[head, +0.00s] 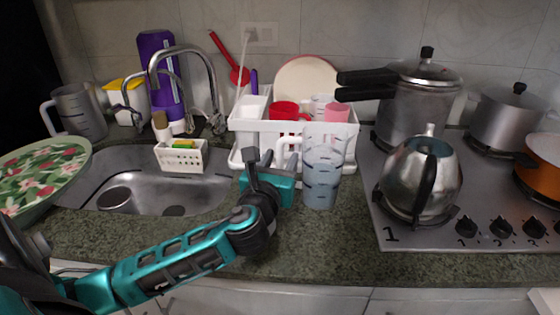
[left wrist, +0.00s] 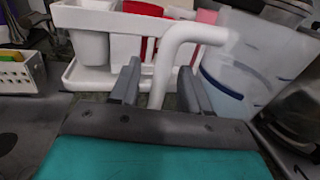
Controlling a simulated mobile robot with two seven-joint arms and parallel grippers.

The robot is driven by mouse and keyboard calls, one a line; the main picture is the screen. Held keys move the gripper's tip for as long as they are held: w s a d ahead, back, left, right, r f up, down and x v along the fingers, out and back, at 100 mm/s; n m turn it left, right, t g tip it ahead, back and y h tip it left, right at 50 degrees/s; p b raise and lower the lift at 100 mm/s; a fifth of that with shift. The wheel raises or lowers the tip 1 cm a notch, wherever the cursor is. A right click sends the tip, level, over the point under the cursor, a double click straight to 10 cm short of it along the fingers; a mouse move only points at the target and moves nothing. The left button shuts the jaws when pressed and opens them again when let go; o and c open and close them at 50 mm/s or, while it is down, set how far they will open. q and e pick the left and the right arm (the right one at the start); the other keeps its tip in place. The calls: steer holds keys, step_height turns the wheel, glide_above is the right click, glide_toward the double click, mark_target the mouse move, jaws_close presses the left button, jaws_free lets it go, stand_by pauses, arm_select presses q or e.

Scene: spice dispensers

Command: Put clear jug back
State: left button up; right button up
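The clear jug (head: 322,178) stands upright on the counter in front of the dish rack, with its white handle on its left side. In the left wrist view the jug (left wrist: 245,65) is at the upper right, and its handle (left wrist: 165,70) hangs down between my fingers. My left gripper (head: 268,165) is at the handle side of the jug. In the left wrist view its two fingers (left wrist: 158,90) are apart, one on each side of the handle, with visible gaps. My right gripper is not in view.
A white dish rack (head: 250,125) with cups stands behind the jug. A steel kettle (head: 420,178) on the stove (head: 400,240) is close on the right. The sink (head: 140,160) is left, with a greyish jug (head: 78,112) beyond it. Counter in front is clear.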

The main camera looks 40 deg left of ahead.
arm_select(q)
steer(key=shift+r, duration=0.15)
steer(key=v, duration=1.2)
steer(key=shift+r, duration=0.1)
stand_by(0.3)
